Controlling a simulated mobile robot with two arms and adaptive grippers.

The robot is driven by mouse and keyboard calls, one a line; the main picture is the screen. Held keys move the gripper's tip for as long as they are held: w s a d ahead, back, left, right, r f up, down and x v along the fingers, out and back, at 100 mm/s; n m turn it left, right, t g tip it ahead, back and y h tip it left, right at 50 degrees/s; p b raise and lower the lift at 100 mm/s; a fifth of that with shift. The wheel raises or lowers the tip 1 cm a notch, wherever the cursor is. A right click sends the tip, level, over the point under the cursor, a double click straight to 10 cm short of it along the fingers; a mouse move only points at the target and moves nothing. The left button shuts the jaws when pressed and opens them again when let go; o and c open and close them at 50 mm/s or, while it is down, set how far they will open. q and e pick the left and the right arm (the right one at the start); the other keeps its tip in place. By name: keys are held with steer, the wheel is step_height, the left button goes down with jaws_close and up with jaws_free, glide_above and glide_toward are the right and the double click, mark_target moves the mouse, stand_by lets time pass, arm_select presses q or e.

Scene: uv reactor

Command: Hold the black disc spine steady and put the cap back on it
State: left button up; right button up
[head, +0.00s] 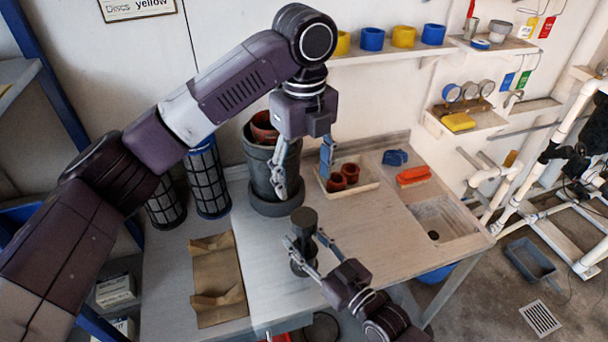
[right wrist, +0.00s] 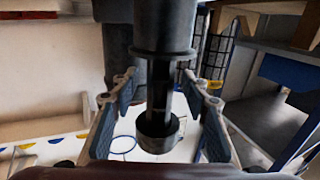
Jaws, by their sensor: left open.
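The black disc spine (head: 302,262) stands upright on the table; a wider dark cylinder (head: 304,219), possibly the cap, is at its top. In the right wrist view the spine's thin stem (right wrist: 160,88) runs between that wide cylinder (right wrist: 163,28) and a smaller round part (right wrist: 158,135). My right gripper (head: 304,239) is around the spine; its open fingers (right wrist: 159,76) stand on both sides with gaps to the stem. My left gripper (head: 303,184) is open and empty, pointing down above the spine. No separate cap shows.
A grey bucket (head: 262,180) with a red pot stands behind the spine. A tray (head: 368,187) with red pots is to its right. A sink (head: 455,222) is at right; the table between is clear.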

steer(key=v, duration=1.2)
steer(key=shift+d, duration=0.1)
stand_by(0.4)
